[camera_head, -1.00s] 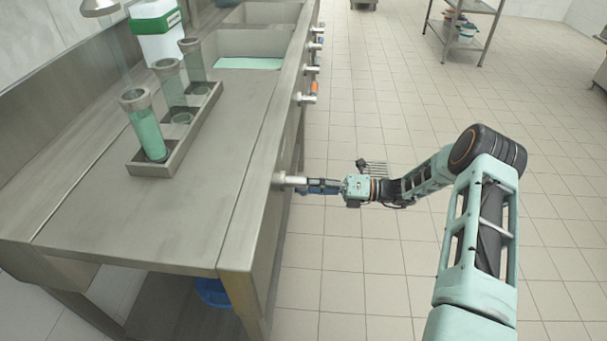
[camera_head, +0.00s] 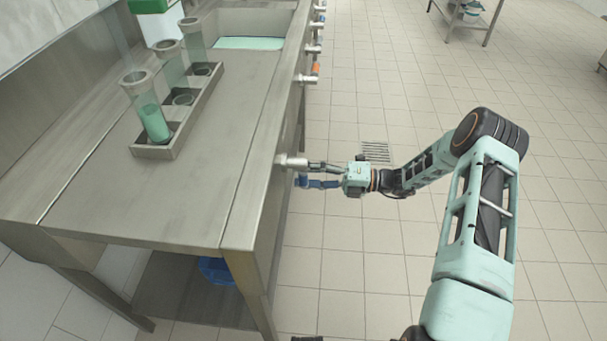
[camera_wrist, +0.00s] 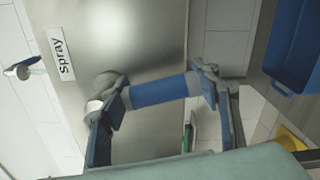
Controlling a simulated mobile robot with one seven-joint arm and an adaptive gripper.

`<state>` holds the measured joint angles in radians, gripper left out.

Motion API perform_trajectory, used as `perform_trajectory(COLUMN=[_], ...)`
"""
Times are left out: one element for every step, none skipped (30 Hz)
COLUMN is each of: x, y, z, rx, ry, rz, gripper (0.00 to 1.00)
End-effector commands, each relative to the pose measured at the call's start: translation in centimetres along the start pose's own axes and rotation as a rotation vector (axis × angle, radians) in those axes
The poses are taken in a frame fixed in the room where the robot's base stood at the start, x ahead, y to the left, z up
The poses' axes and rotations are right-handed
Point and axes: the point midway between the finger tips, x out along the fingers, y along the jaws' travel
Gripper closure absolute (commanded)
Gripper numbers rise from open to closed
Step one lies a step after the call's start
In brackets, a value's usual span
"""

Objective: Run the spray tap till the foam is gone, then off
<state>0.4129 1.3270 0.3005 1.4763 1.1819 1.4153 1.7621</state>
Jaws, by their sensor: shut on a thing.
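The spray tap's blue handle (camera_wrist: 160,91) shows in the wrist view, set on a metal stub beside the "Spray" label (camera_wrist: 61,54) on the steel front. In the head view the tap's metal body (camera_head: 290,161) juts from the counter's front edge. My gripper (camera_head: 318,176) is at this tap. In the wrist view its fingers (camera_wrist: 165,105) are on either end of the handle, shut on it. The sink (camera_head: 240,22) at the back holds a flat pale green surface (camera_head: 248,43); I cannot tell whether this is foam. The spray outlet is not in view.
Several other taps, one with an orange part (camera_head: 315,69), line the same edge. A rack (camera_head: 192,122) on the counter (camera_head: 130,205) holds clear tubes; the nearest (camera_head: 150,112) contains green liquid. A blue bin (camera_head: 215,270) sits below.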

Motion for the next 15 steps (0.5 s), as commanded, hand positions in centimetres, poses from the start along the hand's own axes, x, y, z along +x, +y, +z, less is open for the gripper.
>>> perform_trajectory(x=[-0.05, -0.05, -0.05, -0.05, -0.05, -0.05, -0.04, -0.04, -0.04, -0.03, -0.03, -0.02, -0.02, -0.02, -0.02], y=[-0.05, -0.05, -0.05, -0.05, -0.05, -0.05, -0.04, -0.04, -0.04, -0.03, -0.03, -0.02, -0.02, -0.02, -0.01], z=[-0.03, -0.03, -0.03, -0.03, -0.03, -0.02, -0.02, -0.02, -0.02, -0.01, -0.01, -0.01, -0.01, -0.01, 0.00], rx=[-0.001, -0.001, -0.001, -0.001, -0.001, -0.001, -0.002, -0.002, -0.002, -0.002, -0.002, -0.002, -0.002, -0.002, -0.002], ry=[0.000, 0.000, 0.000, 0.000, 0.000, 0.000, 0.000, 0.000, 0.000, 0.000, 0.000, 0.000, 0.000, 0.000, 0.000], rz=[-0.001, -0.001, -0.001, -0.001, -0.002, -0.001, -0.001, -0.001, -0.001, -0.001, -0.001, -0.001, -0.001, -0.001, -0.001], gripper=[0.87, 0.87, 0.87, 0.40, 0.37, 0.32, 0.29, 0.26, 0.25, 0.25, 0.25, 0.25, 0.25, 0.25, 0.25])
